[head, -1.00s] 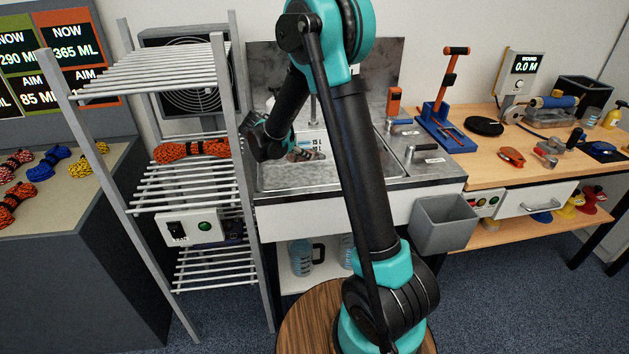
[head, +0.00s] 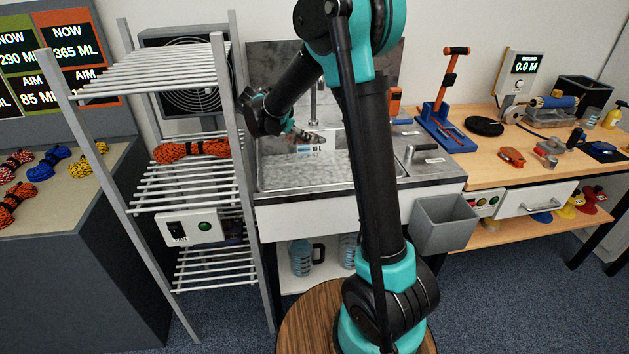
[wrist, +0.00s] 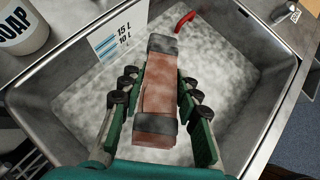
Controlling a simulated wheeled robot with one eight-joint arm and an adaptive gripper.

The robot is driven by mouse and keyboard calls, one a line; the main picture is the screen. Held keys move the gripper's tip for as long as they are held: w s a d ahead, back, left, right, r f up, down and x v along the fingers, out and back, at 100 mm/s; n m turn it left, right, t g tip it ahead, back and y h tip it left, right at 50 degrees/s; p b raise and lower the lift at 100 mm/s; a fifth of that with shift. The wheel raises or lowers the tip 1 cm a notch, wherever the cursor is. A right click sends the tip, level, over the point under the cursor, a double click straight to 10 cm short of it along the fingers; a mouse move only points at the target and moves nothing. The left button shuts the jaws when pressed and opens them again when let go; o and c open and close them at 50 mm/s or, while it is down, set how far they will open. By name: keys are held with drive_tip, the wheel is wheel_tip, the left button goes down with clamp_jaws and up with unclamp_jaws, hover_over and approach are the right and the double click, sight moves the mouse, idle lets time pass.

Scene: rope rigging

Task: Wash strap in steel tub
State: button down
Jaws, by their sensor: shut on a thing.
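The steel tub (wrist: 262,52) holds cloudy, foamy water (wrist: 85,100); its rim also shows in the head view (head: 262,176). The strap (wrist: 160,85) is a folded reddish-brown bundle with dark grey bands near both ends. My gripper (wrist: 158,100) is shut on the strap, with a green finger along each side. In the head view my gripper (head: 292,130) holds the strap (head: 312,139) over the tub, apparently above the water. The strap's underside is hidden.
A white soap container (wrist: 22,28) stands at the tub's upper left. A volume scale (wrist: 115,38) marks 15 L and 10 L on the tub wall. A wire rack (head: 190,170) with an orange rope stands close left of the tub. A faucet (head: 313,95) rises behind.

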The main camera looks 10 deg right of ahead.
drive_tip(key=shift+r, duration=2.15)
